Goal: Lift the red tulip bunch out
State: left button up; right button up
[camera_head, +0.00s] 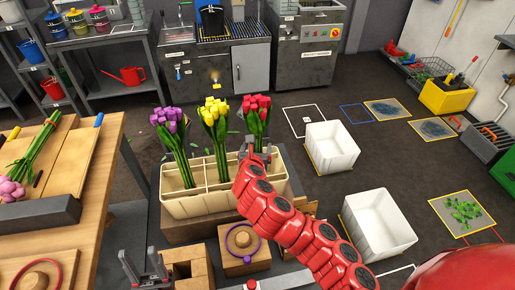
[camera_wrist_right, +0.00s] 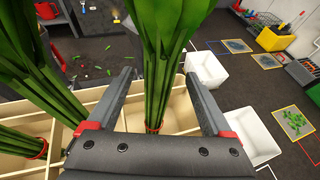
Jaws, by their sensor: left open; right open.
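The red tulip bunch (camera_head: 257,107) stands upright in the right compartment of a cream divided crate (camera_head: 200,208). My right gripper (camera_head: 258,152) is at its green stems, below the red heads. In the right wrist view the stems (camera_wrist_right: 157,40) pass between the open fingers of my right gripper (camera_wrist_right: 158,78), with gaps at the sides. A red tie circles the stems low in the compartment. The heads are out of that view. My left gripper (camera_head: 140,262) is open and empty at the lower left, away from the crate.
Yellow (camera_head: 215,112) and purple (camera_head: 170,125) tulip bunches stand in the other compartments, the yellow close on the left. A wooden workbench (camera_head: 95,165) is at the left.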

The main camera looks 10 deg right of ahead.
jog(key=x, duration=0.5)
jog(key=shift+d+f, duration=0.1)
jog(key=shift+f, duration=0.4)
grip_shut()
